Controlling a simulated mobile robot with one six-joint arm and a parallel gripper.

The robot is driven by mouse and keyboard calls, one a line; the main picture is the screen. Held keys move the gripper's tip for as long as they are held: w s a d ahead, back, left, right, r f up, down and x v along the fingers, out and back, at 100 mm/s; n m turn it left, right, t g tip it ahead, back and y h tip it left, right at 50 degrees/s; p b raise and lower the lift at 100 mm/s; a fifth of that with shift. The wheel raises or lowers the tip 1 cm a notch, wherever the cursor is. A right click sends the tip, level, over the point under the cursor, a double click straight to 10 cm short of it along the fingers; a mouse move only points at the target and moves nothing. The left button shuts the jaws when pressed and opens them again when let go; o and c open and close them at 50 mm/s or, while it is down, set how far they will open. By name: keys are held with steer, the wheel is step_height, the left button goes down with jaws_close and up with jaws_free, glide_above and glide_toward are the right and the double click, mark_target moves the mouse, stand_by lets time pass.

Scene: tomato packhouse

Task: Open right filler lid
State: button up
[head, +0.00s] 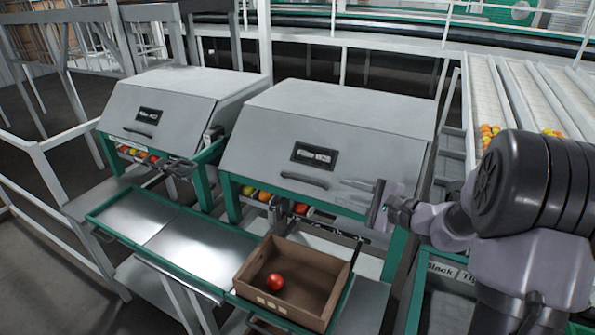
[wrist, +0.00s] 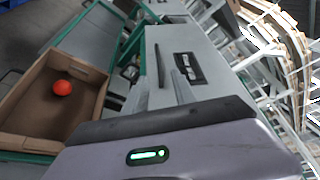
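The right filler lid (head: 275,140) is a grey sloped panel in the head view and looks closed. Its dark bar handle (head: 304,180) sits low on the front, under a black display label (head: 315,154). My gripper (head: 343,191) is just right of the handle, with its two grey fingers pointing left toward it. In the wrist view the lid (wrist: 168,45) shows ahead, with the handle (wrist: 157,62) lying in line with the gap between the fingers. My gripper (wrist: 157,85) is open with nothing between its fingers. I cannot tell the exact distance from fingertips to handle.
A cardboard box (head: 250,272) with one red tomato (head: 275,282) stands on the green-edged shelf below the lid. The left filler (head: 150,105) is beside it, its lid also closed. Sloped white chutes (head: 500,90) with fruit rise at the right.

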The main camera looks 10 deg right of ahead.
mark_target(308, 182)
steer(key=b+x, duration=0.2)
steer(key=x, duration=1.3)
steer(key=shift+s+a+f+b, duration=0.1)
steer(key=shift+s+f+b, duration=0.05)
steer(key=shift+b, duration=0.2)
jaws_close()
stand_by(0.3)
